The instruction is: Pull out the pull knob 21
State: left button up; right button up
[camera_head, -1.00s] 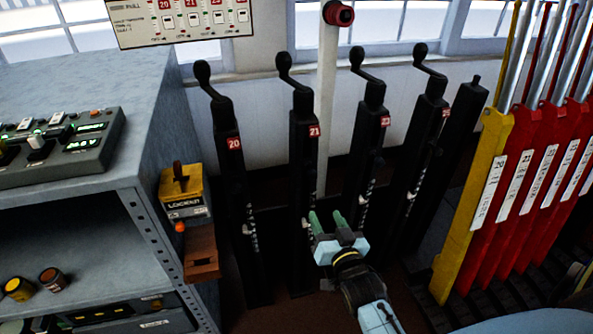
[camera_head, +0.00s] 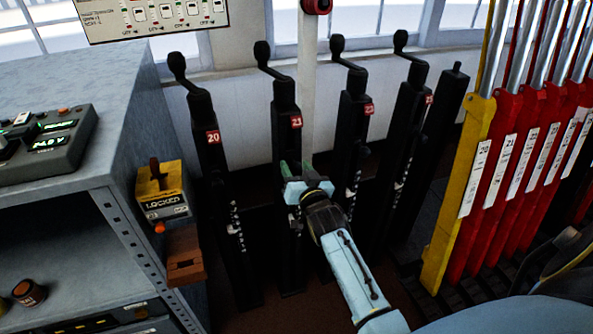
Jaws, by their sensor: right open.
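The black post 21 (camera_head: 289,150) stands upright with a red label "21" (camera_head: 296,122) and a crank handle on top. My right gripper (camera_head: 295,169) is in front of this post, a little below the label. Its two green fingertips are apart and point away from me at the post. I cannot tell whether they touch the post or have anything between them. The pull knob 21 itself cannot be made out; the gripper covers that part of the post. My left gripper is out of view.
Post 20 (camera_head: 209,165) stands to the left and post 23 (camera_head: 350,140) close to the right. A yellow "LOCKED" box (camera_head: 163,192) sits beside the grey cabinet (camera_head: 100,170). A yellow lever (camera_head: 455,190) and several red levers stand at the right.

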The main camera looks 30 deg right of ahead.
jog(key=shift+w, duration=0.2)
grip_shut()
